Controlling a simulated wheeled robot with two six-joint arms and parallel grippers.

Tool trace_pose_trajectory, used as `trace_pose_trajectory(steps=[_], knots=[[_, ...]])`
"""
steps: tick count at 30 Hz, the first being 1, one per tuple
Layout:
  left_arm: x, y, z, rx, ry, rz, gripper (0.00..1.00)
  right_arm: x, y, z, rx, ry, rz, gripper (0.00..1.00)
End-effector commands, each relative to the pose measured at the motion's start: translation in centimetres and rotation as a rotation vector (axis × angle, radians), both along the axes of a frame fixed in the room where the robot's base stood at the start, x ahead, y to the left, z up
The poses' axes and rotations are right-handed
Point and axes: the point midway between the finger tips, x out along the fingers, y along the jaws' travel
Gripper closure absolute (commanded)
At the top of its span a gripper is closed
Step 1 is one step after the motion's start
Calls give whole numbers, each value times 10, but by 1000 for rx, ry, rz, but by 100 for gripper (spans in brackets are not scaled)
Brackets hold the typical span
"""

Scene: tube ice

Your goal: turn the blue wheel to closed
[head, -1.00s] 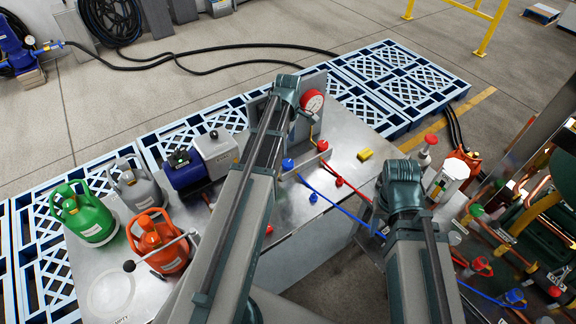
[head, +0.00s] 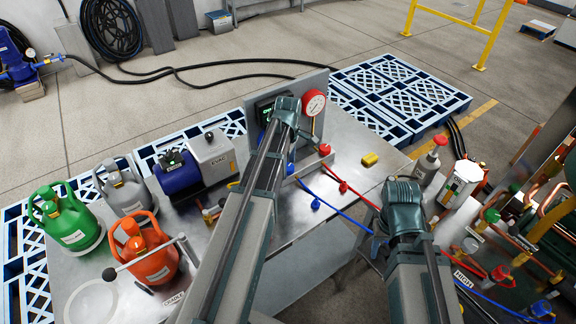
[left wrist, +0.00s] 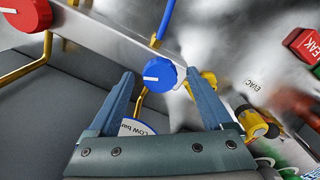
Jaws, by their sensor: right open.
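The blue wheel (left wrist: 159,75) sits on a pale metal bar (left wrist: 112,38) in the left wrist view, with its white mark on its left side. My left gripper (left wrist: 161,73) is open, with one finger on each side of the wheel and a visible gap to each. In the head view the blue wheel (head: 291,169) shows beside my left arm, which hides my left gripper there. A red wheel (left wrist: 25,14) is at the bar's other end; it also shows in the head view (head: 325,149). My right gripper is not visible behind its arm.
A red gauge (head: 313,103) stands on the panel above the wheels. Red and blue hoses run right from the bar. A vacuum pump (head: 178,174) and green, grey and orange cylinders stand left on the metal table. A yellow block (head: 370,159) lies right.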

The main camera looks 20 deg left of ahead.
Motion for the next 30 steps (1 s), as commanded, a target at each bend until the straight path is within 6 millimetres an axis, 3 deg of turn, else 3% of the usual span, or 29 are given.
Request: trace_pose_trajectory(steps=[2, 14, 23, 30], knots=[[0, 0, 0, 0, 0, 0, 29, 0, 0, 0, 0, 0, 0, 50], [0, 0, 0, 0, 0, 0, 100, 0, 0, 0, 0, 0, 0, 50], [0, 0, 0, 0, 0, -45, 100, 0, 0, 0, 0, 0, 0, 50], [0, 0, 0, 0, 0, -203, 100, 0, 0, 0, 0, 0, 0, 50]])
